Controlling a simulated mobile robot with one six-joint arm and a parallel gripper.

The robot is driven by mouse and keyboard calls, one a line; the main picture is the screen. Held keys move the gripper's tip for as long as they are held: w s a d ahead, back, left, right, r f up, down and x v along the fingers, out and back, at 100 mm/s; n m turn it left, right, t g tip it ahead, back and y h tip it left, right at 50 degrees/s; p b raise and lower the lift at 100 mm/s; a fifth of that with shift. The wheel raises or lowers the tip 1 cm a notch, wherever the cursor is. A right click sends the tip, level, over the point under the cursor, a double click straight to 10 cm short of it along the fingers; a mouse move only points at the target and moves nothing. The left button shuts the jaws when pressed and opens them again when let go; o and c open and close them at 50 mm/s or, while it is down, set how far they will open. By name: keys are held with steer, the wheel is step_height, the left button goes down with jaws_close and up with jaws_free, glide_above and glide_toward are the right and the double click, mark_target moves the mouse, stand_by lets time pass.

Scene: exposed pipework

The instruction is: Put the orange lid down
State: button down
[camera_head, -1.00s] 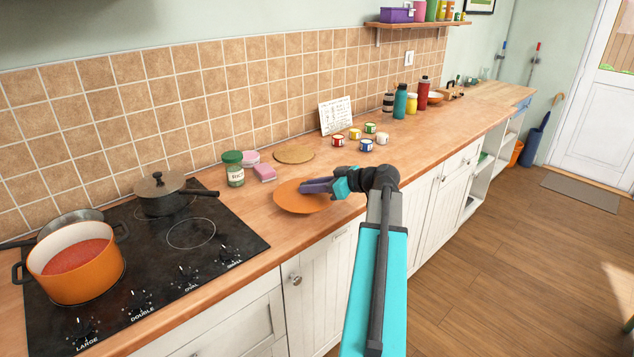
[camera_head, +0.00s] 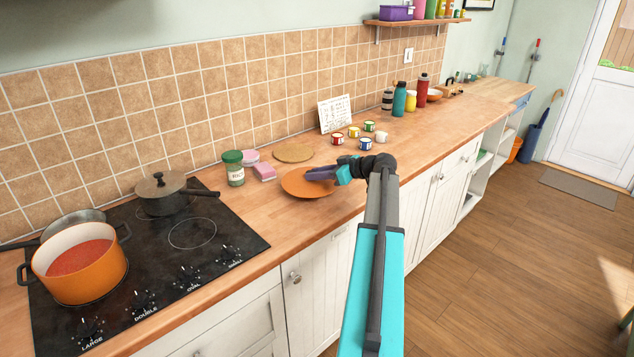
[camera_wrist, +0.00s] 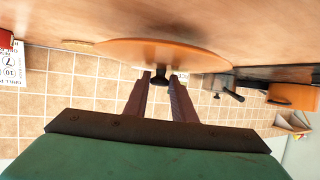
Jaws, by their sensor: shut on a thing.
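The orange lid (camera_head: 298,185) is a flat disc at the front of the wooden counter, right of the hob. In the wrist view, the lid (camera_wrist: 145,50) appears as a wide orange disc with a dark knob between my fingertips. My gripper (camera_head: 318,174) reaches in from the right and is shut on the lid's knob; in the wrist view my gripper (camera_wrist: 161,78) has a finger on each side of it. The lid lies close to the counter top; I cannot tell whether its whole rim touches.
Several small tins (camera_head: 366,144) are farther right. The hob (camera_head: 150,262) with an orange pot (camera_head: 84,275) is left. The counter's front edge is close.

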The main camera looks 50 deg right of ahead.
mark_target(322, 182)
stand_by(0.3)
steer(key=shift+f+p, duration=0.65)
steer(key=shift+f, duration=1.1)
steer(key=shift+f, duration=0.1)
steer(key=c, duration=1.5)
jaws_free()
steer(key=shift+s, duration=0.35)
steer(key=b+v, duration=0.3)
steer(key=v, duration=0.8)
steer(key=shift+s+r, duration=0.2)
steer(key=shift+r, duration=0.05)
steer(key=shift+d, duration=0.1)
